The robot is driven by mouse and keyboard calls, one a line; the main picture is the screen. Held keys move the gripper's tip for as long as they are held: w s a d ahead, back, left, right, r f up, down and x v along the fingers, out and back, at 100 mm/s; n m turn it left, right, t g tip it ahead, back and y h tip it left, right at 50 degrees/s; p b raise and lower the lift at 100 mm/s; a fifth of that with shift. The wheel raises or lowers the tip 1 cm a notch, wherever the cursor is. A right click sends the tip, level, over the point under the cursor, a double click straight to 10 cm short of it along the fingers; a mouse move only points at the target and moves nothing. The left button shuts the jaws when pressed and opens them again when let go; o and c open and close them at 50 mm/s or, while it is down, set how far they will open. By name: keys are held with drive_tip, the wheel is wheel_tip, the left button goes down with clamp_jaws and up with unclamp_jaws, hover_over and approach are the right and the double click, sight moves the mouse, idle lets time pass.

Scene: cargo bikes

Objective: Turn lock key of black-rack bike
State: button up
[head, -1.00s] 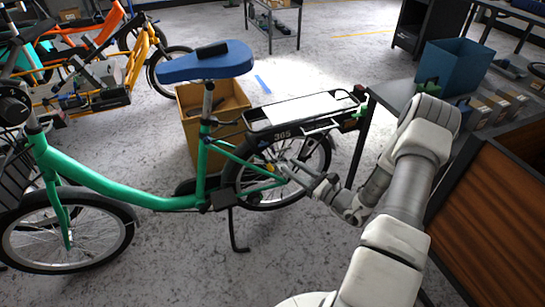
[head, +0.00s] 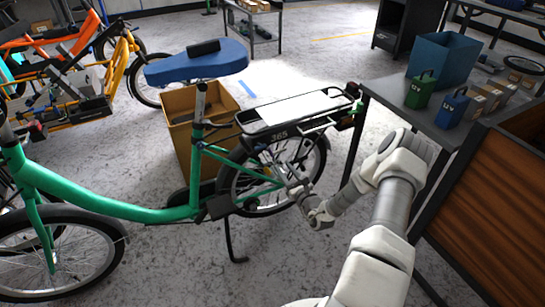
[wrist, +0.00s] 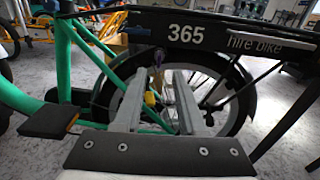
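The green bike (head: 110,205) stands on its kickstand with a black rear rack (head: 290,112) marked 365; the rack's side panel (wrist: 215,32) reads "hire bike" in the wrist view. A small purple and yellowish part (wrist: 158,60), perhaps the lock key, shows by the rear wheel beyond my fingertips; its turn angle is too small to tell. My gripper (wrist: 160,76) is open, with a clear gap between its two grey fingers, pointing at the rear wheel below the rack. In the head view my gripper (head: 286,168) is beside that wheel, its tips hard to make out.
A cardboard box (head: 180,135) stands behind the bike. At right, a dark table (head: 398,97) holds a blue bin (head: 443,60) and small green and blue boxes. A brown wooden panel (head: 495,200) stands at the right. Other bikes (head: 60,65) are at far left.

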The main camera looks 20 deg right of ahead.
sight(270, 151)
drive_tip(key=w+b, duration=0.1)
drive_tip(key=w, duration=0.3)
drive_tip(key=w+b, duration=0.1)
drive_tip(key=w, duration=0.4)
drive_tip(key=shift+w+a+b, duration=0.2)
drive_tip(key=shift+w+b, duration=0.05)
drive_tip(key=shift+b, duration=0.05)
clamp_jaws()
